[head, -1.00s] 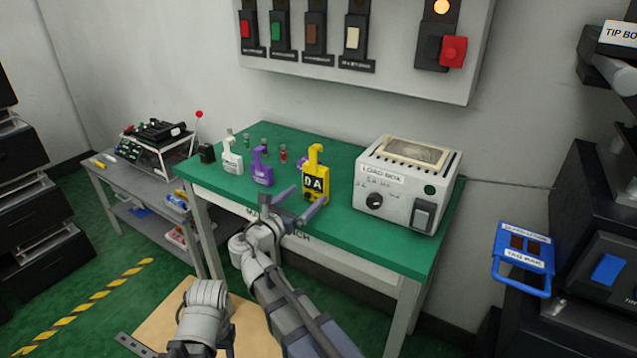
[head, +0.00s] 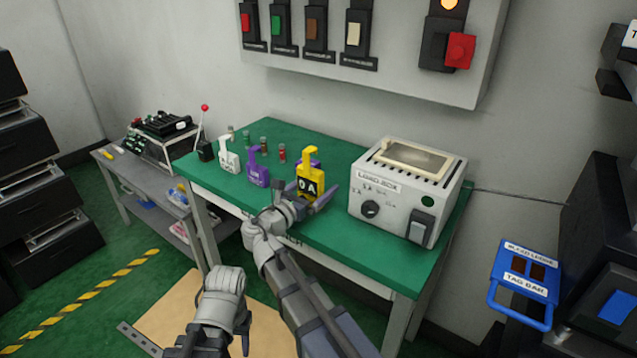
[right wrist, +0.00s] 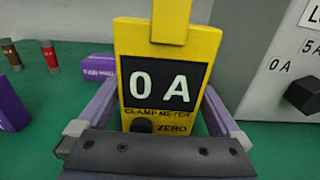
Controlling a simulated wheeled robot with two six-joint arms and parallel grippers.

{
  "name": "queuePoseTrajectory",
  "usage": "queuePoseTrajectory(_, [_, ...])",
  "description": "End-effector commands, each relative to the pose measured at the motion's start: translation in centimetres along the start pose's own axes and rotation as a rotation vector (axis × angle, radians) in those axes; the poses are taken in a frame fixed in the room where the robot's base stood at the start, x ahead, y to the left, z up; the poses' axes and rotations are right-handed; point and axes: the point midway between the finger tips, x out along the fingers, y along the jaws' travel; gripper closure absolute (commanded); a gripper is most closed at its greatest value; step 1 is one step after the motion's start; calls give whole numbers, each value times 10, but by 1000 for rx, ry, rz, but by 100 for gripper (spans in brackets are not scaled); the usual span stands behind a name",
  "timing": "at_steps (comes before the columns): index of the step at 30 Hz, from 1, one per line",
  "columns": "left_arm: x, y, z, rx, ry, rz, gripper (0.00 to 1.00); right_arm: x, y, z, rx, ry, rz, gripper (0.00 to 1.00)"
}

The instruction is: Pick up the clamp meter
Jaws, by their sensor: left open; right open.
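The yellow clamp meter (head: 308,182) stands upright on the green bench (head: 340,252), with a black display reading "0 A". It fills the middle of the right wrist view (right wrist: 165,75), where its CLAMP METER and ZERO labels show. My right gripper (right wrist: 160,105) is open, with one finger on each side of the meter's body. In the head view my right gripper (head: 306,192) is at the meter's front. I cannot tell whether the fingers touch it. My left gripper (head: 192,342) is open and empty, low in front of the bench.
A purple meter (head: 257,176) and a white one (head: 229,158) stand left of the clamp meter. The grey load box (head: 405,190) stands close on its right. Small red and brown items (head: 282,154) stand behind. A wall panel (head: 400,60) hangs above.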

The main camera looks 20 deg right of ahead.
Motion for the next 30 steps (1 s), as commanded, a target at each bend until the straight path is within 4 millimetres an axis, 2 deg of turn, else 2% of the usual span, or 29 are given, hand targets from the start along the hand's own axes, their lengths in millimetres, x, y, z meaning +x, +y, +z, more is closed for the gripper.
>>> queuePoseTrajectory(3, [0, 0, 0, 0, 0, 0, 50, 0, 0, 0, 0, 0, 0, 1])
queuePoseTrajectory(24, [0, 0, 0, 0, 0, 0, 50, 0, 0, 0, 0, 0, 0, 80])
queuePoseTrajectory(30, [0, 0, 0, 0, 0, 0, 50, 0, 0, 0, 0, -1, 0, 82])
